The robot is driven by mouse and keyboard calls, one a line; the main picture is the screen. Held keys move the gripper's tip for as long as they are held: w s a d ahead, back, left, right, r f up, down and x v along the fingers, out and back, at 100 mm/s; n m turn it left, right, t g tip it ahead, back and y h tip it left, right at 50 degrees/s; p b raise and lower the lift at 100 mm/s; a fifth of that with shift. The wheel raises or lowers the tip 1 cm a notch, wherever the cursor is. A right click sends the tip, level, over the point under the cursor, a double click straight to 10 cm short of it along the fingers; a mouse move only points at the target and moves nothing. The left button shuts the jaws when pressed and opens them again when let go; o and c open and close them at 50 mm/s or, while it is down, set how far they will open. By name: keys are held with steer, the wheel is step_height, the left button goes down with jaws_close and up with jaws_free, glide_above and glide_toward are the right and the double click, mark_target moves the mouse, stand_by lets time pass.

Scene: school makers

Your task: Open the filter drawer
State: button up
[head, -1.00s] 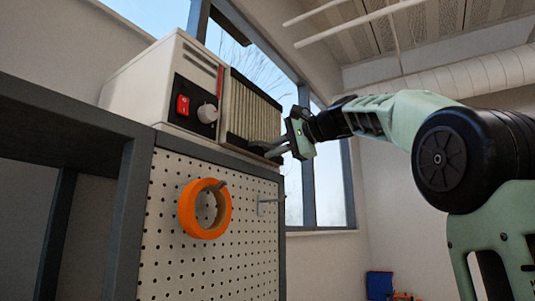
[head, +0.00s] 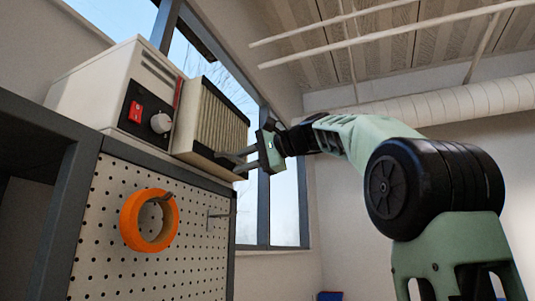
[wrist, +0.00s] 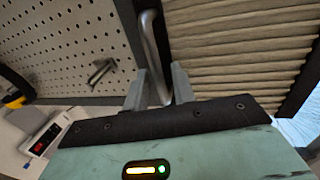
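The filter drawer (head: 222,118) has a pleated cream filter in a dark frame. It sits at the right end of the white box unit (head: 95,88) and stands out from it, with part of its pale side showing. My gripper (head: 240,160) is at the drawer's lower front. In the wrist view, the drawer's pleated face (wrist: 240,50) fills the upper right, and a grey metal bar handle (wrist: 152,45) runs down between my gripper's two fingers (wrist: 159,90).
The unit has a red switch (head: 136,111) and a grey knob (head: 160,123). Below it, a pegboard (head: 100,225) carries an orange ring (head: 130,222) and a metal hook (head: 219,214). A window (head: 285,205) is behind my gripper. The air right of the drawer is open.

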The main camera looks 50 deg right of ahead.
steer(key=b+v, duration=0.1)
steer(key=v, duration=1.5)
steer(key=shift+s, duration=0.4)
steer(key=shift+d, duration=0.1)
